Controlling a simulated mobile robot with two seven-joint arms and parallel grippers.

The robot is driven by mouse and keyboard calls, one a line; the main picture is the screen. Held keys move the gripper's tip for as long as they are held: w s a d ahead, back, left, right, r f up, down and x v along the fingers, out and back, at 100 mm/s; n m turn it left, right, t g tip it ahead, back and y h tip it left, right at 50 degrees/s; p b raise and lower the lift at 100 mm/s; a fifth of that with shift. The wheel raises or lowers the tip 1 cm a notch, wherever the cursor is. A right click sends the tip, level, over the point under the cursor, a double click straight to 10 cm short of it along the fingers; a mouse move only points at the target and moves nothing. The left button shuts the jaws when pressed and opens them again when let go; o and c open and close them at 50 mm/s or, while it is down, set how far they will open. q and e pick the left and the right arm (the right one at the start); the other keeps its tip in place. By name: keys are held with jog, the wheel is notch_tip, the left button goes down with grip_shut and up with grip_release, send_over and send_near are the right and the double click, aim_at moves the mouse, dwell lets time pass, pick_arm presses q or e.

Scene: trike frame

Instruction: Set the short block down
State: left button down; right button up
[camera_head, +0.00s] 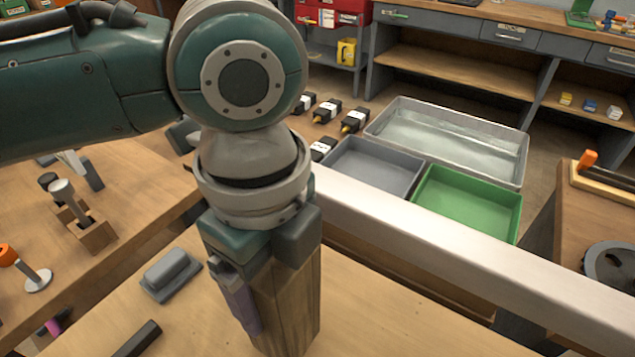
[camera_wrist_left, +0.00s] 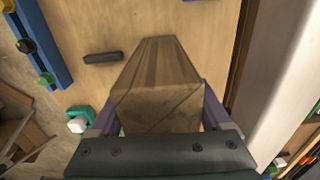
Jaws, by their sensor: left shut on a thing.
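The short block is a brown wooden block (camera_head: 290,312) with a square end, upright below my left wrist in the head view. My left gripper (camera_head: 262,290) is shut on it, with a purple finger along its side. In the left wrist view the block (camera_wrist_left: 158,80) stands out between the two purple fingers and points at the wooden table top (camera_head: 375,325). Its lower end is near the bottom edge of the head view, and I cannot tell whether it touches the table. My right gripper is not in view.
A grey lidded piece (camera_head: 171,275) and a dark bar (camera_head: 138,340) lie left of the block. A pale beam (camera_head: 450,250) runs along the table's far side. Beyond it are a grey bin (camera_head: 368,170) and a green bin (camera_head: 467,205). The table right of the block is clear.

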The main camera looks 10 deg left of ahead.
pick_arm(q)
jog(key=shift+f, duration=1.4)
jog(key=shift+f, duration=0.2)
grip_release()
notch_tip(320, 180, up, 12)
jog(key=shift+r+p, duration=0.2)
jog(key=shift+p, duration=0.6)
